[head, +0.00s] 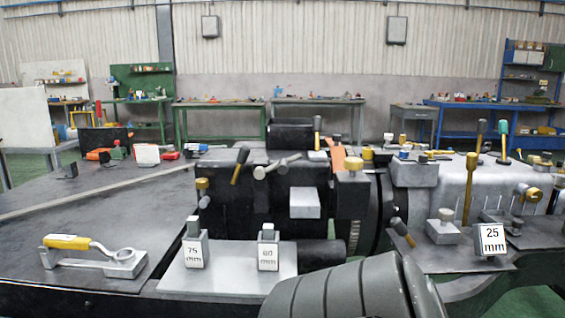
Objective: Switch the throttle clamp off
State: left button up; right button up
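No part is labelled as the throttle clamp, so I cannot tell for certain which it is. A toggle-like clamp with a yellow handle (67,242) lies on the dark bench at the front left. Its grey base (95,259) ends in a ring at the right, and the handle lies nearly flat. Several levers stand on the machine: a dark, tilted one (240,166), a tall yellow one (470,188) and a small tilted yellow-tipped one (402,231). Neither gripper shows. A rounded grey link, seemingly mine, covers the bottom centre.
A silver plate (226,283) carries blocks marked 75 mm (196,256) and 60 mm (268,257). A 25 mm block (492,239) stands at right. The black machine block (265,205) fills the middle. The dark bench (100,205) has bare room at left.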

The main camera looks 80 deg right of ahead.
aim_at(242, 154)
jog(key=z, duration=2.05)
